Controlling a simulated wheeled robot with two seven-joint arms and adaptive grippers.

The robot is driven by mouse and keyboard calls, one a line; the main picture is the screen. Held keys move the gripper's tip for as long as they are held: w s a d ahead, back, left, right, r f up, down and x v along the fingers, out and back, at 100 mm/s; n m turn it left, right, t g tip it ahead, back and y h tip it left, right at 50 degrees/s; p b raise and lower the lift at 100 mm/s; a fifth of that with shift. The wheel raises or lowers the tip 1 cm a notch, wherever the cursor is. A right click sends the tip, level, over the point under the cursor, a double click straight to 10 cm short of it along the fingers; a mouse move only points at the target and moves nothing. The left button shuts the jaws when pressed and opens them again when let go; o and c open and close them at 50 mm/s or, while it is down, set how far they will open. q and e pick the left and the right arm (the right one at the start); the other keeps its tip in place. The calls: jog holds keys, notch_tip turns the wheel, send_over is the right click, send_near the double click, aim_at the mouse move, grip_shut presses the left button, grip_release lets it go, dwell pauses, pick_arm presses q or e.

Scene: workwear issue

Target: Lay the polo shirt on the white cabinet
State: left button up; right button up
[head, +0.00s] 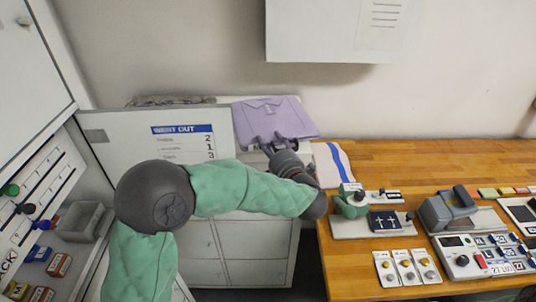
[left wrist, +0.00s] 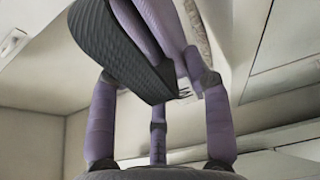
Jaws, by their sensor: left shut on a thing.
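The lilac polo shirt (head: 262,112) is folded flat with its collar showing, near the wall in the middle of the head view. My left gripper (head: 280,146) is shut on its near edge. The shirt is over the back of the white cabinet (head: 258,238), which has several drawer fronts. I cannot tell whether the shirt touches the top. In the left wrist view, lilac segmented finger parts (left wrist: 160,125) surround a dark ribbed shape, and the shirt cannot be made out clearly.
A white panel (head: 120,135) with a blue-headed sign stands left of the shirt. A white cloth with a blue stripe (head: 330,165) lies on the wooden counter (head: 420,155) to the right. Several devices cover the counter's front. A white wall box (head: 320,35) hangs above.

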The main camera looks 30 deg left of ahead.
pick_arm(q)
jog(key=shift+a+f+b, duration=0.15)
jog(key=shift+f+b, duration=0.35)
jog(key=shift+f, duration=2.3)
jog(key=o, duration=1.3)
jog(key=shift+o, duration=0.2)
jog(key=v, duration=1.2)
jog(key=shift+p, duration=0.4)
